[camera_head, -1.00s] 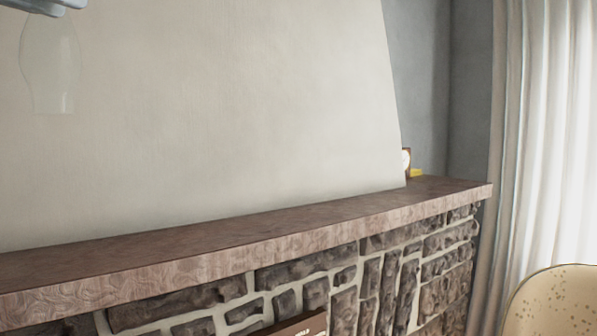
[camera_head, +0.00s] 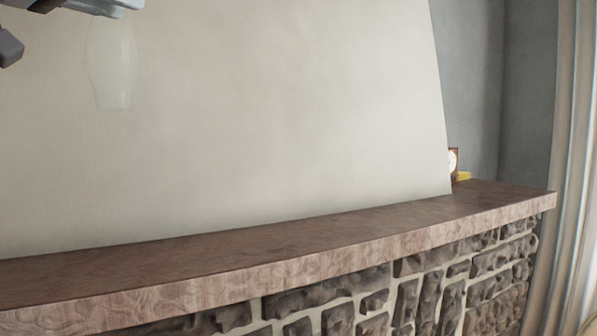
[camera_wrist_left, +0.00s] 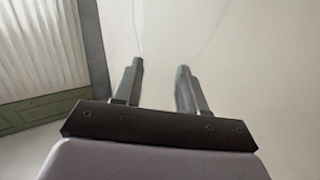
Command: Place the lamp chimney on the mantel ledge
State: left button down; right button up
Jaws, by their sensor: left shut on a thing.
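The lamp chimney (camera_head: 109,70) is clear glass, upright, and hangs below my left gripper (camera_head: 112,10) at the upper left of the head view. My left gripper is shut on it. In the left wrist view the two fingers (camera_wrist_left: 159,75) show with the faint glass outline (camera_wrist_left: 180,35) between and beyond them. The mantel ledge (camera_head: 280,236) is a long reddish-brown slab over stonework. In the head view the chimney's lower end appears above the ledge, against the pale wall, with a gap between. My right gripper is not in view.
A small framed clock-like object (camera_head: 453,164) and a yellow item (camera_head: 463,176) stand at the ledge's far right end. The rest of the visible ledge top is bare. The pale chimney breast (camera_head: 280,100) rises behind it. A curtain (camera_head: 577,170) hangs at the right.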

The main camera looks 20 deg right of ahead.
pick_arm(q)
notch_tip(320, 180, down, 20)
jog(key=b, duration=0.5)
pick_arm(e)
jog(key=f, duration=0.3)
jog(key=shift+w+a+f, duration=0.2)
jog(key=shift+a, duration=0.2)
pick_arm(q)
jog(key=c, duration=0.6)
grip_release()
jog(key=shift+f, duration=0.1)
jog(key=shift+c, duration=0.2)
